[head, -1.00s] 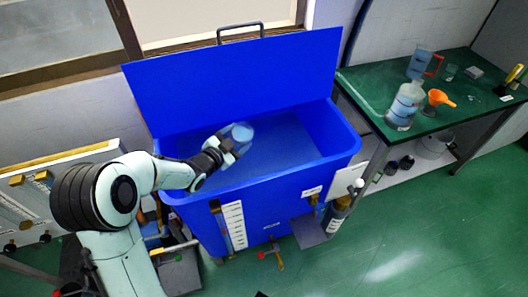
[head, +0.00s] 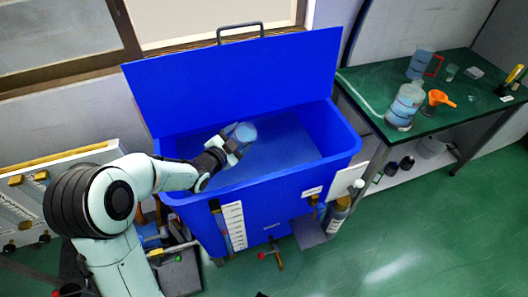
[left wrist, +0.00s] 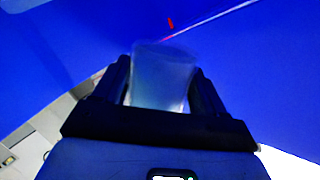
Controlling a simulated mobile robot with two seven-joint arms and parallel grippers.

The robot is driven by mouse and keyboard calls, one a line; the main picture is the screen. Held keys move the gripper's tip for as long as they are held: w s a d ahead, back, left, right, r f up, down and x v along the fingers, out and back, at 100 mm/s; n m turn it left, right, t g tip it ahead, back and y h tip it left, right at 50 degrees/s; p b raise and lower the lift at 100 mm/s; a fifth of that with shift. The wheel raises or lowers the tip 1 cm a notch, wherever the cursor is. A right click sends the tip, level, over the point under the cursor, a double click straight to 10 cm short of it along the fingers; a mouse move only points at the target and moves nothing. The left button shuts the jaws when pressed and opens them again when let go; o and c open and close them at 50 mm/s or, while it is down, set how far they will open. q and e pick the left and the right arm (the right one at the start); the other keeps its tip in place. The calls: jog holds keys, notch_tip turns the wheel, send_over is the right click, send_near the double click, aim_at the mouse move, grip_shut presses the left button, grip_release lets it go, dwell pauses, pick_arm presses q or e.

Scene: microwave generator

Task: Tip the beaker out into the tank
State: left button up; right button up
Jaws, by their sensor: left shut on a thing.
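The blue tank (head: 200,198) stands in the middle of the head view with its lid (head: 235,85) raised at the back. My left gripper (head: 232,143) is over the tank's open top, shut on a clear beaker (head: 244,133). In the head view the beaker looks tilted, its round end facing up and to the right. In the left wrist view the beaker (left wrist: 162,75) sits between the two dark fingers (left wrist: 160,95). It looks translucent; I cannot tell how much liquid it holds. My right gripper is out of view.
A green table (head: 385,85) at the right holds a large bottle (head: 404,107), an orange funnel (head: 438,99) and a jug (head: 420,64). A gas cylinder (head: 337,216) stands by the tank's right front. The green floor (head: 420,220) at the right is clear.

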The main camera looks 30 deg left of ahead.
aim_at(246, 123)
pick_arm(q)
jog(key=shift+d+r+m+y, duration=0.1)
jog(key=shift+r+m+y, duration=0.2)
jog(key=shift+r+m, duration=0.15)
dwell(0.5)
jog(key=shift+r+m+y+p, duration=0.35)
jog(key=shift+r+m, duration=0.1)
jog(key=shift+m, duration=0.3)
dwell(0.7)
jog(key=shift+r+m+y+p, duration=0.45)
jog(key=shift+r+m+p, duration=0.45)
jog(key=shift+m+p, duration=0.4)
dwell(1.4)
jog(key=shift+d+r+m+y+b, duration=0.3)
jog(key=shift+d+r+m+b, duration=0.1)
jog(key=shift+d+m+b, duration=0.4)
dwell(0.6)
jog(key=shift+r+m+y, duration=0.3)
jog(key=shift+r+m, duration=0.2)
jog(key=shift+m, duration=0.1)
dwell(0.9)
